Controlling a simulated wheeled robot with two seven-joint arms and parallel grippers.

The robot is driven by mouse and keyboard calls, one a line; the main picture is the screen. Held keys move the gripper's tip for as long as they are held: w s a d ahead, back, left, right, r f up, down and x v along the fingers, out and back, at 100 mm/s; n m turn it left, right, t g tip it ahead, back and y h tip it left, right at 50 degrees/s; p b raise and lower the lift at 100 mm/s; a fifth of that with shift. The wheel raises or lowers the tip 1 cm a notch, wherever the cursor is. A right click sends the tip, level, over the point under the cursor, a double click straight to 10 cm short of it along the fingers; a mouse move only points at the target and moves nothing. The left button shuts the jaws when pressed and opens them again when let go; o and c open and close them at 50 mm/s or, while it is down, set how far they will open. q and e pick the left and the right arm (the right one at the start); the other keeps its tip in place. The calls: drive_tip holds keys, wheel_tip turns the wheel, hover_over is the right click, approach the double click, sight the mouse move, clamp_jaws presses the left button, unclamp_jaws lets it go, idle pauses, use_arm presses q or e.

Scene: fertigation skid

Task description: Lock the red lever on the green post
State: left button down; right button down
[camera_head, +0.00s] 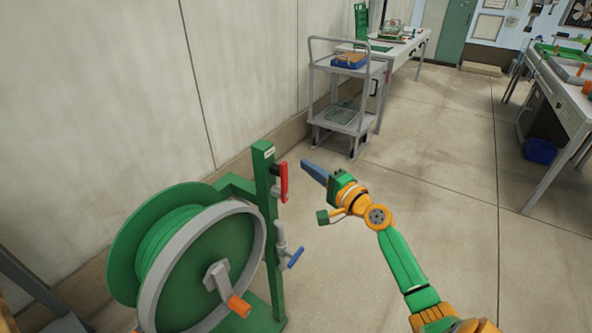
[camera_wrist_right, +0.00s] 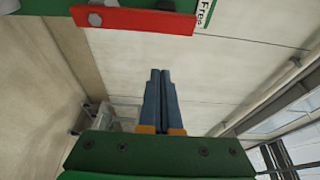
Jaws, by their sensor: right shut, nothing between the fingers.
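The green post (camera_head: 263,235) stands beside the hose reel. The red lever (camera_head: 284,181) is near the post's top, on its right side, and looks upright. In the right wrist view the red lever (camera_wrist_right: 140,21) lies across the top of the picture, with a grey bolt on it and a label reading "Free" (camera_wrist_right: 205,12) by its end. My right gripper (camera_head: 306,164) is shut and empty, just right of the lever with a small gap in the head view. Its blue fingers (camera_wrist_right: 160,74) are together in the wrist view. My left gripper is out of view.
A green hose reel (camera_head: 158,240) with an orange-handled crank (camera_head: 238,305) stands left of the post. A blue-handled valve (camera_head: 295,257) is lower on the post. A grey cart (camera_head: 345,95) stands behind, by the wall.

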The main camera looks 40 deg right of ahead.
drive_tip(key=a+p, duration=0.3)
drive_tip(key=shift+w+a, duration=0.15)
drive_tip(key=shift+a, duration=0.25)
drive_tip(key=shift+f, duration=0.1)
drive_tip(key=shift+a+n+b, duration=0.2)
drive_tip(key=shift+n+b, duration=0.2)
drive_tip(key=shift+b, duration=0.1)
